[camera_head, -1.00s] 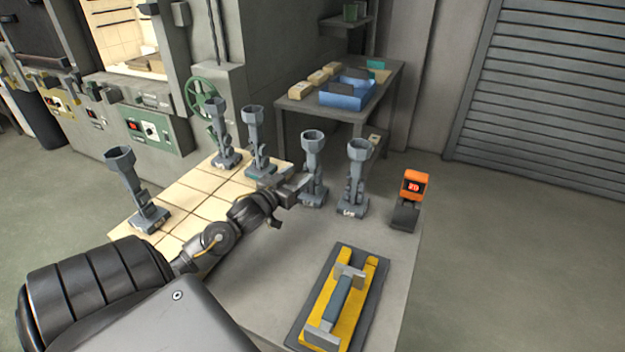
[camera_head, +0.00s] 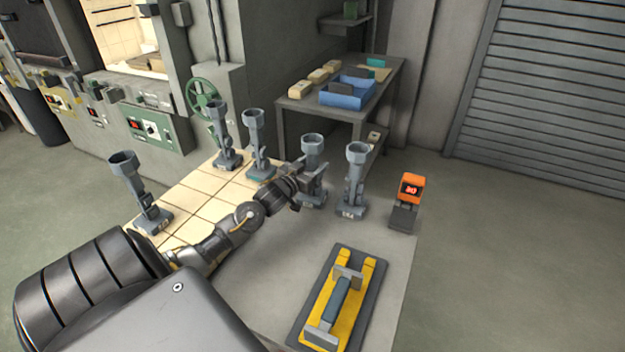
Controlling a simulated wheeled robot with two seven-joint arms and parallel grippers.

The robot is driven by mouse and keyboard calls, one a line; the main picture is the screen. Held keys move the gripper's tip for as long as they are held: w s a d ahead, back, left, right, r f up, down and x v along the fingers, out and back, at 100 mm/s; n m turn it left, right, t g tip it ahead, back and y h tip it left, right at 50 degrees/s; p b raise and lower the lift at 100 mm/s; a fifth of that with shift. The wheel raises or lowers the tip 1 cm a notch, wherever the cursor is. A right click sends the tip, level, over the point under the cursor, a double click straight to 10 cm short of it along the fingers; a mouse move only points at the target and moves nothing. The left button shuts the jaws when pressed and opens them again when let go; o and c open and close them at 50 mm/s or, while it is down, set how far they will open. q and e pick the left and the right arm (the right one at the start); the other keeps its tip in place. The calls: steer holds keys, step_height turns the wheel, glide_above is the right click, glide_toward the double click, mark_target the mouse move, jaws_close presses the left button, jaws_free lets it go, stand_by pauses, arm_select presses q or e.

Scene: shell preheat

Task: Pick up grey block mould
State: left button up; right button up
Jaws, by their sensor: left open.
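Several grey moulds with funnel-shaped cups stand upright on the table. One (camera_head: 313,142) stands right at my left gripper (camera_head: 318,176), which hides part of its stem. Another (camera_head: 354,176) stands just right of the gripper. Two more, one (camera_head: 256,140) and one (camera_head: 220,132), stand at the back on the tiled part. One (camera_head: 141,190) stands alone at the left. The left gripper is open, its fingers at the stem height of the nearest mould. I cannot tell whether they touch it. The tags on the bases are too small to read. My right gripper is out of view.
An orange display device (camera_head: 410,190) stands at the table's right edge. A yellow cradle with a grey handle (camera_head: 338,298) lies on a dark plate in front. A back bench holds a blue bin (camera_head: 347,97). The grey tabletop (camera_head: 281,262) between is bare.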

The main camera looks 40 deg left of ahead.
arm_select(q)
jaws_close()
stand_by(0.5)
